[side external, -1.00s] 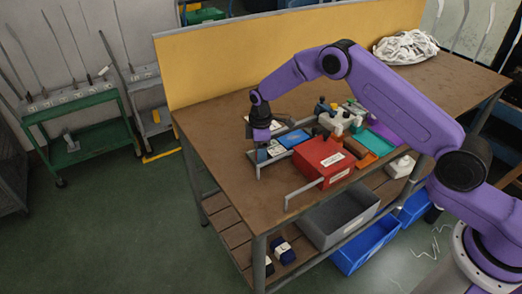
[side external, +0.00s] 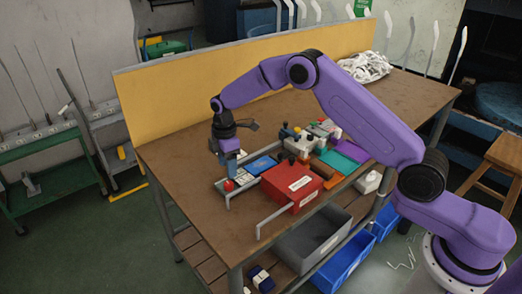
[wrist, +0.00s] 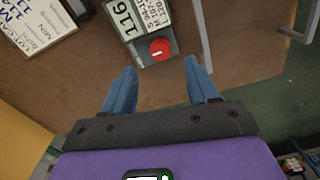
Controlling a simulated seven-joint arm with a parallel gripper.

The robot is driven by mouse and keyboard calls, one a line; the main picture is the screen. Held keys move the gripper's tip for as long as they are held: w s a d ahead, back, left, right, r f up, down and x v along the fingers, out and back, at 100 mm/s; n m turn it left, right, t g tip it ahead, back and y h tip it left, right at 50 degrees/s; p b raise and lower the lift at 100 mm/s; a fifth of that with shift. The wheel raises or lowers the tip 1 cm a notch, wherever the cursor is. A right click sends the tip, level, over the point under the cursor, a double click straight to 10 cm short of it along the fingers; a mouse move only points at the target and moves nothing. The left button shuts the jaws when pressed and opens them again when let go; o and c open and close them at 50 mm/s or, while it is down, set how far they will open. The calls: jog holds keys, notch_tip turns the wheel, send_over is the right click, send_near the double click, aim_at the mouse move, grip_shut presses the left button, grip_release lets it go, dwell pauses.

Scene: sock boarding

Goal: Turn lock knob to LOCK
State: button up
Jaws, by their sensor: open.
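A round red knob (wrist: 160,48) with a white mark sits on a small grey-green unit (wrist: 133,32), beside a plate reading 116. In the side view the knob (side external: 228,186) is at the unit's front end, near the table's front left edge. My gripper (wrist: 160,68) is open, with its two blue fingers apart and nothing between them. In the wrist view the knob lies just beyond the fingertips, between their lines. In the side view my gripper (side external: 229,168) hangs above the knob, apart from it. I cannot read any LOCK label.
The brown table (side external: 180,158) is clear to the left.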

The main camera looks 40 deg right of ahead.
notch_tip(320, 180, up, 11)
jog(key=s+a+r, duration=0.1)
jog(key=s+r, duration=0.2)
jog(key=s, duration=0.6)
jog(key=s+a+r+m, duration=0.1)
jog(key=s+a+r, duration=0.1)
jog(key=s, duration=0.8)
jog(key=shift+s+r, duration=0.2)
jog(key=shift+r, duration=0.25)
jog(key=n, duration=0.3)
send_over(228, 183)
notch_tip(228, 183, down, 6)
notch_tip(228, 183, down, 17)
jog(key=shift+d+f, duration=0.1)
jog(key=shift+f, duration=0.1)
